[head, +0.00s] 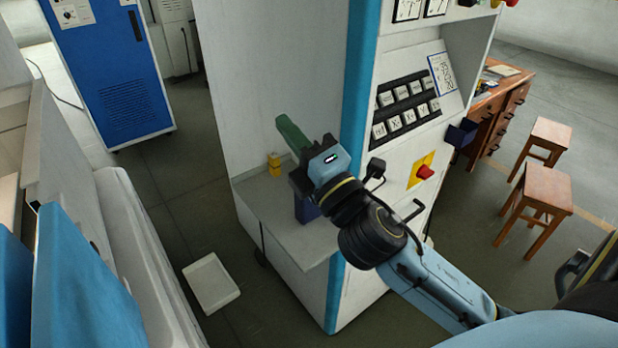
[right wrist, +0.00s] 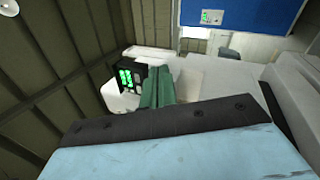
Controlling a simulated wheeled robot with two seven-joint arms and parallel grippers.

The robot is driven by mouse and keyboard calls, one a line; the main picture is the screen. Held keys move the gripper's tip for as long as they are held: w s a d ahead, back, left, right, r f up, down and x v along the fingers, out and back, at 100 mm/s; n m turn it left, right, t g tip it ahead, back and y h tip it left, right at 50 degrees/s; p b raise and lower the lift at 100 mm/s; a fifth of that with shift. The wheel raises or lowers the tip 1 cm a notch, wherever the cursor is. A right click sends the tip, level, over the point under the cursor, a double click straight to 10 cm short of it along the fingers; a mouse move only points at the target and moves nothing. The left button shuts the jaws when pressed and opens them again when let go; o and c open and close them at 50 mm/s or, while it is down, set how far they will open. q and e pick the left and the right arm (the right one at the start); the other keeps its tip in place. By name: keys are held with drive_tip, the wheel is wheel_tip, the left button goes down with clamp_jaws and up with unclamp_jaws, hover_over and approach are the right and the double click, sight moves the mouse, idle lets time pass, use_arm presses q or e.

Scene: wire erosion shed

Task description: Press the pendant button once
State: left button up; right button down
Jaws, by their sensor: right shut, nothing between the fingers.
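My right gripper (head: 288,127) reaches in from the lower right in the head view, above the small ledge of the white cabinet. Its green fingers are shut with nothing between them and point up and left. In the right wrist view the fingers (right wrist: 160,84) also show closed. Just left of them there is a black panel (right wrist: 128,78) with glowing green marks and grey buttons, which may be the pendant. The fingers overlap its right edge in the picture. I cannot tell whether they touch it. I cannot make out this panel in the head view. My left gripper is not in view.
The white cabinet (head: 255,90) has a black key panel (head: 405,108) and a red stop button (head: 425,172). Small yellow blocks (head: 274,164) and a dark blue box (head: 307,209) stand on its ledge. A white tray (head: 211,284) lies on the floor. Wooden stools (head: 540,190) stand at right.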

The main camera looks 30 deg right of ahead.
drive_tip(key=s+a+r+n+g+y, duration=0.25)
drive_tip(key=a+r+n+y, duration=0.4)
drive_tip(key=n+y, duration=0.9)
drive_tip(key=a+f+n+g+h, duration=0.1)
drive_tip(key=a+f+n+g, duration=0.15)
drive_tip(key=n+g, duration=0.55)
drive_tip(key=a+f+n+g, duration=0.2)
drive_tip(key=a+n+g, duration=0.15)
drive_tip(key=n, duration=0.85)
drive_tip(key=w+d+f+n+h, duration=0.2)
drive_tip(key=w+d+n+h, duration=0.1)
drive_tip(key=d+h, duration=0.4)
drive_tip(key=w+d+f+n+h, duration=0.3)
drive_tip(key=d+h, duration=0.5)
drive_tip(key=d, duration=0.4)
drive_tip(key=shift+w+d+n+t, duration=0.2)
drive_tip(key=shift+w+n+t, duration=0.15)
drive_tip(key=shift+n, duration=0.5)
drive_tip(key=shift+s, duration=0.1)
wheel_tip(320, 180, down, 7)
drive_tip(key=b, duration=0.5)
drive_tip(key=shift+f, duration=0.15)
drive_tip(key=shift+f+b, duration=0.75)
drive_tip(key=shift+b, duration=0.15)
